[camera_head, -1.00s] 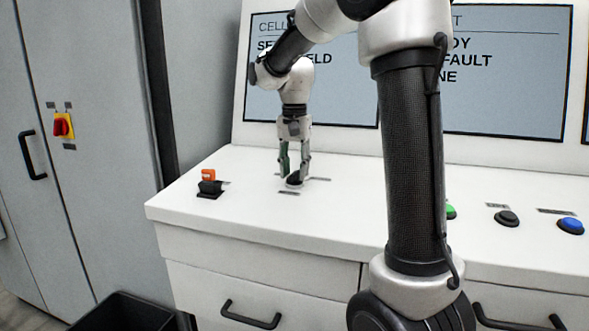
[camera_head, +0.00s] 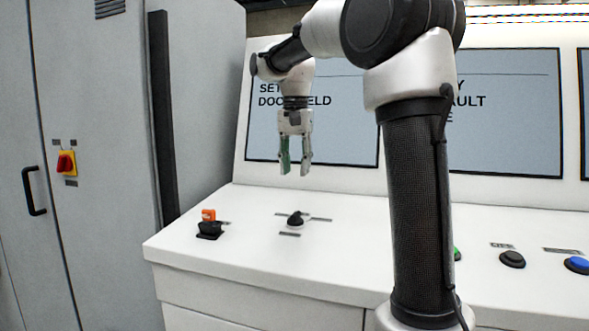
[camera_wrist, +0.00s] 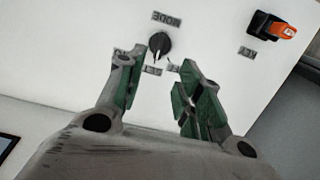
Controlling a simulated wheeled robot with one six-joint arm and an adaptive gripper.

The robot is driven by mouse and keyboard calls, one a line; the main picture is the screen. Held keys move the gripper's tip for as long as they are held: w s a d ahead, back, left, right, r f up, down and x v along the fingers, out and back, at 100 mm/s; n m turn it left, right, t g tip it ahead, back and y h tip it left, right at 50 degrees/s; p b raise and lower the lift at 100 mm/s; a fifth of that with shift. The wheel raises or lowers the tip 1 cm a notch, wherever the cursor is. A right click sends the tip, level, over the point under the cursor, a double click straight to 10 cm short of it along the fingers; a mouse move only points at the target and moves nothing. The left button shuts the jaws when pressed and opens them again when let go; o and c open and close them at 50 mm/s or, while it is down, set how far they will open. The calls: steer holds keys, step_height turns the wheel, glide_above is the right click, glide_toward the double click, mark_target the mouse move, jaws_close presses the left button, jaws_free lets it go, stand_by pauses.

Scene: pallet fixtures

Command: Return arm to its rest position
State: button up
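My gripper (camera_head: 295,168) hangs fingers-down above the white console top, clear of the black rotary knob (camera_head: 295,219) below it. The two fingers with green pads are apart, with nothing between them. In the wrist view my gripper (camera_wrist: 157,95) shows the same open fingers, and the knob (camera_wrist: 159,44) lies beyond the fingertips with a white pointer mark. Labels surround the knob, one reading MODE. My arm stands in front of the console and hides part of it.
An orange key switch (camera_head: 208,216) on a black base is left of the knob. A black button (camera_head: 512,259) and a blue button (camera_head: 577,265) are at right; a green button (camera_head: 457,253) is partly hidden. Screens (camera_head: 345,130) stand behind. A grey cabinet with a red-yellow switch (camera_head: 66,163) is at left.

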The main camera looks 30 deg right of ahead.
step_height(320, 180, down, 4)
steer(key=n, duration=0.3)
steer(key=shift+w+r, duration=0.1)
steer(key=shift+s+f+n+t, duration=0.3)
steer(key=shift+s+f+n, duration=0.5)
steer(key=shift+s+f, duration=0.15)
steer(key=s+f+n, duration=0.1)
steer(key=s+f, duration=0.1)
steer(key=s, duration=0.4)
steer(key=s+f+n+t, duration=0.1)
steer(key=s+f+n, duration=0.1)
steer(key=s, duration=0.4)
steer(key=s+f+n+t, duration=0.1)
steer(key=s+f, duration=0.1)
steer(key=s, duration=0.4)
steer(key=shift+s+d+f, duration=0.1)
steer(key=shift+d+f, duration=0.15)
steer(key=shift+t, duration=0.7)
steer(key=s, duration=0.4)
steer(key=shift+s+f, duration=0.35)
steer(key=shift+s, duration=0.05)
steer(key=shift+r, duration=0.3)
steer(key=shift+s+d, duration=0.1)
